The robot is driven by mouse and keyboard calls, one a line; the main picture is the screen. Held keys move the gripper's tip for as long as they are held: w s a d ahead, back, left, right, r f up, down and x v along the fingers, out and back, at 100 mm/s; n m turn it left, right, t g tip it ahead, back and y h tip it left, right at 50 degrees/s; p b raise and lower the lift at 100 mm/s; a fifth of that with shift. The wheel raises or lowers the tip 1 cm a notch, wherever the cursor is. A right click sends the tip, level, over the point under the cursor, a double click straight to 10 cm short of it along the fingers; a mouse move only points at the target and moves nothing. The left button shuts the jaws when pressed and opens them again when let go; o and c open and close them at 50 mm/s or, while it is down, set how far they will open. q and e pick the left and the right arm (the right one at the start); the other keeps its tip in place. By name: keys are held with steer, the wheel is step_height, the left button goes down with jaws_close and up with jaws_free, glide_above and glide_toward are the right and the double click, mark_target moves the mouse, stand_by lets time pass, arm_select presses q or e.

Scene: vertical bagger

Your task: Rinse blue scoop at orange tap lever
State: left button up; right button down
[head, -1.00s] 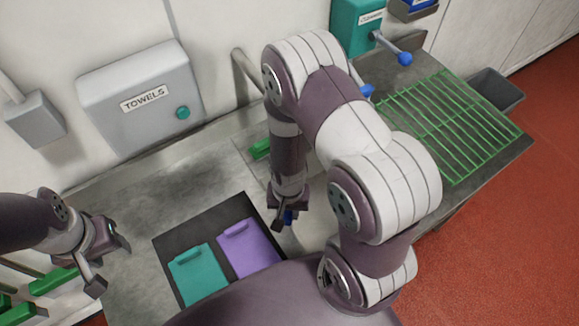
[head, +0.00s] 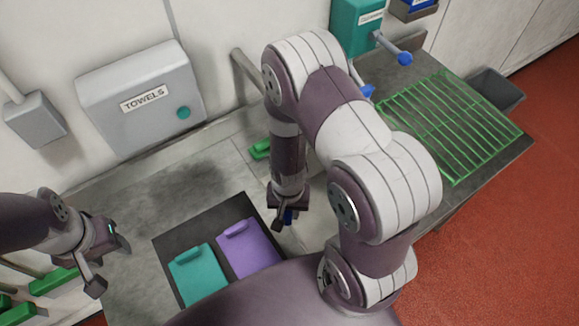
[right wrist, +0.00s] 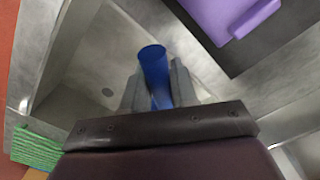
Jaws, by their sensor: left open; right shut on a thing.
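My right gripper (head: 283,216) is shut on the blue scoop. The rest of the scoop is hidden. My left gripper (head: 110,264) is open and empty at the left, over the counter's left end. No orange tap lever shows; my right arm covers part of the sink area.
A dark mat (head: 203,227) bears teal (head: 199,275) and purple (head: 249,250) boards. A green item (head: 260,149) lies behind my right forearm. Beyond are a TOWELS box (head: 140,98), a teal dispenser (head: 355,30) with a blue-tipped lever (head: 404,58), and a green rack (head: 450,125).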

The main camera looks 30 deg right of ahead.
steer(key=shift+r, duration=0.1)
steer(key=shift+s+a+r, duration=0.15)
steer(key=shift+s+r, duration=0.1)
steer(key=shift+r, duration=0.05)
arm_select(q)
steer(key=shift+r+p, duration=0.8)
arm_select(e)
steer(key=s+r, duration=0.1)
steer(key=s+a+r, duration=0.2)
steer(key=s, duration=0.1)
steer(key=shift+r, duration=0.1)
arm_select(q)
steer(key=shift+c, duration=0.3)
